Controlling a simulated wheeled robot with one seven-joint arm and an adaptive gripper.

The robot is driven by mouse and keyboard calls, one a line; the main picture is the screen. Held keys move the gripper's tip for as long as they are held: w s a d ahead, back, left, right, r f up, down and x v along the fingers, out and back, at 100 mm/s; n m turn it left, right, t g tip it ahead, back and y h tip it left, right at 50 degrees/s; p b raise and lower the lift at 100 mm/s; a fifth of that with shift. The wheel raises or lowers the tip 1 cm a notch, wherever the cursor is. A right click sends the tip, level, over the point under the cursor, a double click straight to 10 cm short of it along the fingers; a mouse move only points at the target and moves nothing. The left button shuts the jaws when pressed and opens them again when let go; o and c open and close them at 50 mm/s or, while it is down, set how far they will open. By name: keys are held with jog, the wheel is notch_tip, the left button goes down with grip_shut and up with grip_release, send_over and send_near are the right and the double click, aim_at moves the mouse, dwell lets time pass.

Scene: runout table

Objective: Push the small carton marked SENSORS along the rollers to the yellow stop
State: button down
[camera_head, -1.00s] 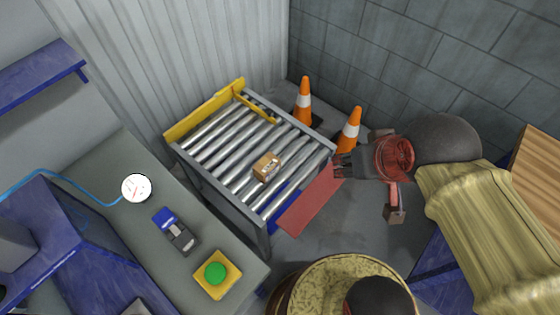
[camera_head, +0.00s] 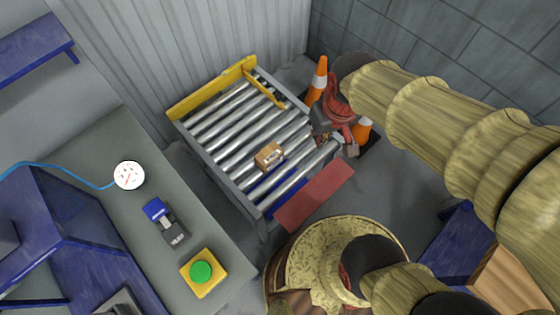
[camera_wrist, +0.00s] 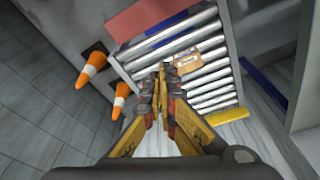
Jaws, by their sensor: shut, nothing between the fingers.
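The small brown carton (camera_head: 269,156) sits on the silver rollers (camera_head: 225,128), towards their near end, and shows in the wrist view (camera_wrist: 187,60); its lettering is too small to read. The yellow stop (camera_head: 212,88) runs across the far left end of the rollers, and part of it shows at the lower right of the wrist view (camera_wrist: 228,116). My gripper (camera_head: 321,142) is shut and empty by the right side of the roller table, to the right of the carton and apart from it. In the wrist view its fingertips (camera_wrist: 162,68) meet in front of the rollers.
A red flap (camera_head: 314,196) lies at the near end of the rollers. Orange cones (camera_head: 318,78) stand right of the table, close to my arm. A grey bench (camera_head: 108,150) with a green button (camera_head: 201,271) is at the left. A round drum (camera_head: 315,250) stands in front.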

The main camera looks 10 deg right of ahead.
aim_at(288, 177)
jog(key=w+a+f+n+b, duration=0.1)
jog(key=w+a+f, duration=0.1)
jog(key=f, duration=0.9)
jog(key=w+a+f+n+g+b, duration=0.1)
jog(key=a+f+n, duration=0.1)
jog(key=f, duration=1)
jog(key=w+a+f+n+g+b, duration=0.1)
jog(key=w+a+f+n, duration=0.1)
jog(key=f, duration=0.9)
jog(key=shift+w+f, duration=0.35)
jog(key=shift+w+a+r+b, duration=0.1)
jog(key=shift+w+a+b, duration=0.15)
jog(key=shift+w+a, duration=0.25)
jog(key=shift+w+a+r+b, duration=0.1)
jog(key=shift+w+a+b, duration=0.15)
jog(key=shift+w, duration=0.4)
jog(key=shift+w+a+r, duration=0.1)
jog(key=shift+w+a, duration=0.35)
jog(key=shift+w, duration=0.1)
jog(key=shift+w+a, duration=0.2)
jog(key=shift+w, duration=0.1)
jog(key=w+a, duration=0.7)
jog(key=w, duration=0.3)
jog(key=w+a, duration=0.7)
jog(key=w, duration=0.3)
jog(key=w+a+b, duration=0.1)
jog(key=w+a, duration=0.6)
jog(key=w, duration=0.3)
jog(key=shift+w, duration=0.35)
